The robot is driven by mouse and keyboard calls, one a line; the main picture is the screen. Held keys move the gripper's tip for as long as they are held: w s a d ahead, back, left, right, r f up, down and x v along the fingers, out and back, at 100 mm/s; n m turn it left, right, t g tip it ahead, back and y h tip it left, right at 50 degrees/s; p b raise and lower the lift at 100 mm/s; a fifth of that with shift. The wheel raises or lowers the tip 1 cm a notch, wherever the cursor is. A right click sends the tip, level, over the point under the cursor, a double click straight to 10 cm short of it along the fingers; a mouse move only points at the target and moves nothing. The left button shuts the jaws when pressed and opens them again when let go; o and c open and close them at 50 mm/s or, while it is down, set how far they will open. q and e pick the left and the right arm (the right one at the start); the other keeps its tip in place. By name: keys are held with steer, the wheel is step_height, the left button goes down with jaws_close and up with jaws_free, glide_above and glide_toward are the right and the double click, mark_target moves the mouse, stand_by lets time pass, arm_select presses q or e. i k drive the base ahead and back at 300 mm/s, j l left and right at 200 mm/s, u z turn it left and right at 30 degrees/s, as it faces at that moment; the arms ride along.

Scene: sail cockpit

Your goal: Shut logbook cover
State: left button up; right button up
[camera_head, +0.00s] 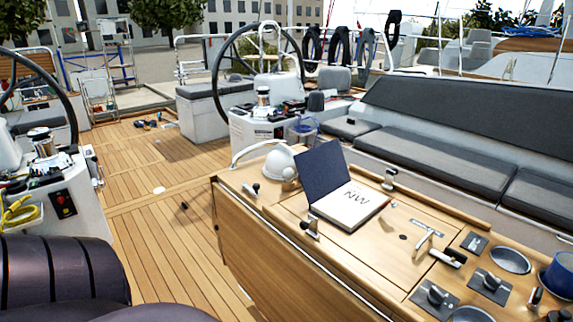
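The logbook lies open on the wooden cockpit table (262,222). Its dark blue cover (324,170) stands raised and tilted back at the page block's upper-left side. The white pages (348,212) face up, with dark lettering on the top page and a reddish edge at the right. Neither of my grippers is in the head view.
Metal latches (311,228) and (389,180) flank the book. Handles, cup holders and a blue mug (560,275) are at the table's right.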

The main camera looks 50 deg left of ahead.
mark_target(322, 168)
steer(key=j+u, duration=0.25)
steer(key=j, duration=0.6)
steer(key=j+z, duration=0.1)
steer(key=j, duration=0.8)
steer(key=k+j, duration=0.1)
steer(key=j, duration=0.75)
steer(key=j+z, duration=0.25)
steer(key=j, duration=0.65)
steer(key=j+z, duration=0.4)
steer(key=j, duration=0.3)
steer(key=k+j+z, duration=0.15)
steer(key=j+z, duration=0.25)
steer(key=j, duration=0.25)
steer(key=k+j+u, duration=0.25)
steer(key=u, duration=0.15)
steer(key=k+j+u, duration=0.2)
steer(key=j+u, duration=0.2)
